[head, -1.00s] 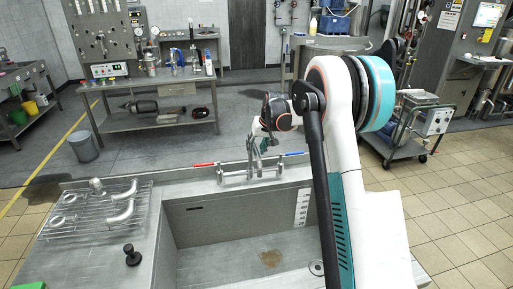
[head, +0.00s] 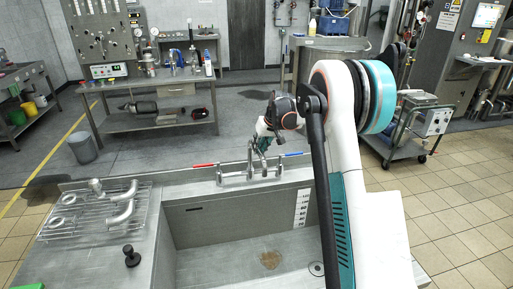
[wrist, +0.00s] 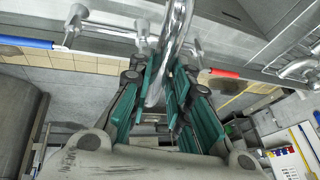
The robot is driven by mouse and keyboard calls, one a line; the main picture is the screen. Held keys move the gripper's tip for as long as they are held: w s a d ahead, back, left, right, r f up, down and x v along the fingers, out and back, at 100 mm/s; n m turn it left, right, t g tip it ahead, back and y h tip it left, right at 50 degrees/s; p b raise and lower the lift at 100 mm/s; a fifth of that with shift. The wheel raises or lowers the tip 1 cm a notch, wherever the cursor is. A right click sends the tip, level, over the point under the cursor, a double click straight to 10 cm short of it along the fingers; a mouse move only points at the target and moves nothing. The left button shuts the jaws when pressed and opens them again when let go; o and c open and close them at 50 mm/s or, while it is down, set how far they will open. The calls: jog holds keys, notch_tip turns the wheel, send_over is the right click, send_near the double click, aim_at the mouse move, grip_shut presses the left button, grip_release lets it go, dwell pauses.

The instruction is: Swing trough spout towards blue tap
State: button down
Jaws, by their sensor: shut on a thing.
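The trough (head: 180,258) fills the bottom of the head view. On its back edge stands a chrome mixer with a curved spout (head: 251,157). A red bar (head: 204,165) marks the left side and the blue tap bar (head: 290,154) the right. In the wrist view the shiny spout (wrist: 178,28) runs down between my gripper's (wrist: 164,88) green-padded fingers, which are shut on it. There the blue tap (wrist: 25,42) is at the left and the red one (wrist: 224,73) at the right. In the head view my gripper (head: 264,143) is small, just above the mixer.
A wire rack with pipe fittings (head: 95,208) lies on the left worktop, beside a black plug-like knob (head: 131,256). A workbench (head: 150,85) stands behind, with a grey bin (head: 83,148) near it. A trolley (head: 420,125) stands right.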

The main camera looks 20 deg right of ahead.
jog(key=w+d+n+g+y, duration=0.1)
jog(key=w+d+n+y, duration=0.1)
jog(key=d+n, duration=0.5)
jog(key=shift+g+p, duration=0.4)
jog(key=shift+p, duration=0.05)
jog(key=c, duration=1.5)
grip_release()
jog(key=v, duration=1.2)
jog(key=shift+d, duration=0.15)
